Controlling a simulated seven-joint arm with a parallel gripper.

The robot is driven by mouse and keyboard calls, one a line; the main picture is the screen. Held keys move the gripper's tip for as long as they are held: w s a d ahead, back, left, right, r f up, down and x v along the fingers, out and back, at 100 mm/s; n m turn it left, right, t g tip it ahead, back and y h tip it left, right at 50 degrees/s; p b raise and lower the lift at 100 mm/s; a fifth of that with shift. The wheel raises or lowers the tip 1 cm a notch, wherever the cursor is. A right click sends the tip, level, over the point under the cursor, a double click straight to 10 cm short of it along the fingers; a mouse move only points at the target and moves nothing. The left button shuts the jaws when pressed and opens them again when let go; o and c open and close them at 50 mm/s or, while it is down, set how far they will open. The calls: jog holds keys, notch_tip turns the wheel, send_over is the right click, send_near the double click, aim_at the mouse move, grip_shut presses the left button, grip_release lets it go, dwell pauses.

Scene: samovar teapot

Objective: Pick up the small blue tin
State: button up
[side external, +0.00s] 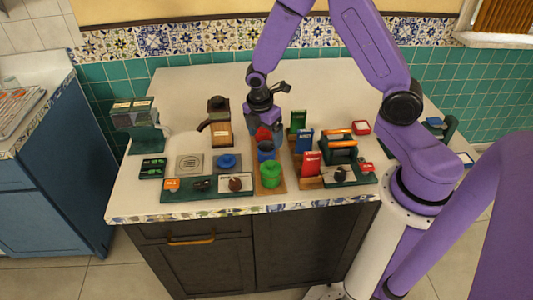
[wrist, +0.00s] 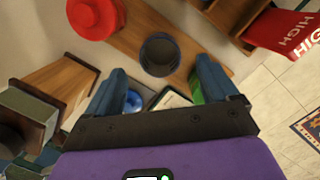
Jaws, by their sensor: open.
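The small blue tin (side external: 266,151) stands upright on a wooden board (side external: 271,186), between a red tin (side external: 263,135) and a green tin (side external: 270,174). In the wrist view the tin (wrist: 159,54) looks dark blue, and its round top shows between and just beyond my fingertips. My gripper (side external: 263,120) is open and empty, pointing down above the board near the red tin. In the wrist view its two blue fingers (wrist: 160,68) are spread, with the tin apart from both. The right finger partly hides the green tin (wrist: 196,90).
A wooden grinder-like box (side external: 219,130) stands left of the board. Red (side external: 311,163), blue (side external: 304,140) and green (side external: 298,121) upright packets stand close on the right. A blue round piece (side external: 227,160) lies left of the tins.

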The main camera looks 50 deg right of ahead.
aim_at(266, 149)
jog(key=shift+d+f, duration=0.2)
jog(key=shift+f, duration=1.5)
jog(key=shift+d+f, duration=0.2)
jog(key=shift+f, duration=1.45)
jog(key=shift+c, duration=0.3)
jog(key=c, duration=1)
